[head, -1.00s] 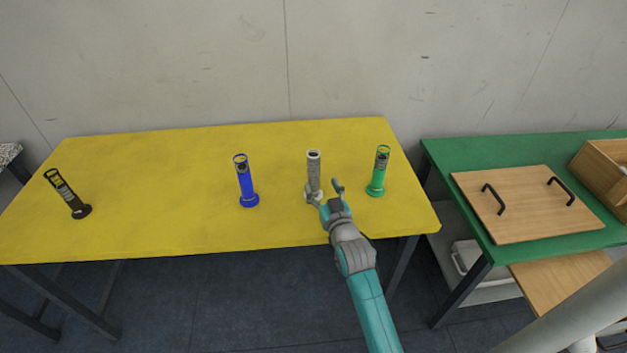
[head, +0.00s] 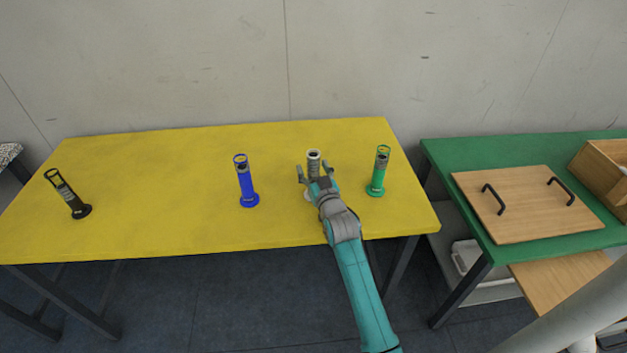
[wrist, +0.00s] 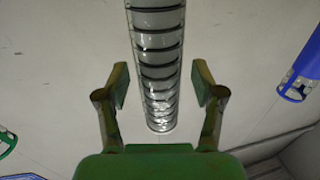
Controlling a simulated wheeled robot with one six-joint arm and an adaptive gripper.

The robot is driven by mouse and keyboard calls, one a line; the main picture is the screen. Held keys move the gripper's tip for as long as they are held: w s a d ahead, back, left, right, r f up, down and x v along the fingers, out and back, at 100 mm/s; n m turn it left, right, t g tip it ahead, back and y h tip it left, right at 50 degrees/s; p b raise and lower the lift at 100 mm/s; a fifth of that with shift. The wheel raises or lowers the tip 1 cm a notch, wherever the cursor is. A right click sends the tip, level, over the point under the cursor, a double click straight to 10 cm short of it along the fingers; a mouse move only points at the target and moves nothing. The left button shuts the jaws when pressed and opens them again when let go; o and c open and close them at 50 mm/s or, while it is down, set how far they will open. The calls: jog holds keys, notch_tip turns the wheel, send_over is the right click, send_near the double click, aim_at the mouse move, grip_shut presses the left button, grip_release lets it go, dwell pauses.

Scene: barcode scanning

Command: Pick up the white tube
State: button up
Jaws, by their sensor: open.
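The white tube (head: 313,159) stands upright on the yellow table (head: 180,165), between the blue and green tubes. My gripper (head: 316,172) is in front of it in the head view and hides much of its lower part. In the wrist view the white tube (wrist: 158,55), with dark ring marks, runs down the middle between the two fingers. My gripper (wrist: 160,82) is open there, with a gap between the tube and each finger. The tube's base cannot be seen clearly.
A blue tube (head: 247,185) stands to the left and a green tube (head: 378,175) close to the right. A black tube (head: 68,195) is at the far left. A green table (head: 450,155) with a wooden board (head: 530,200) stands at the right.

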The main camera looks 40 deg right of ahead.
grip_shut()
jog(key=shift+r, duration=0.1)
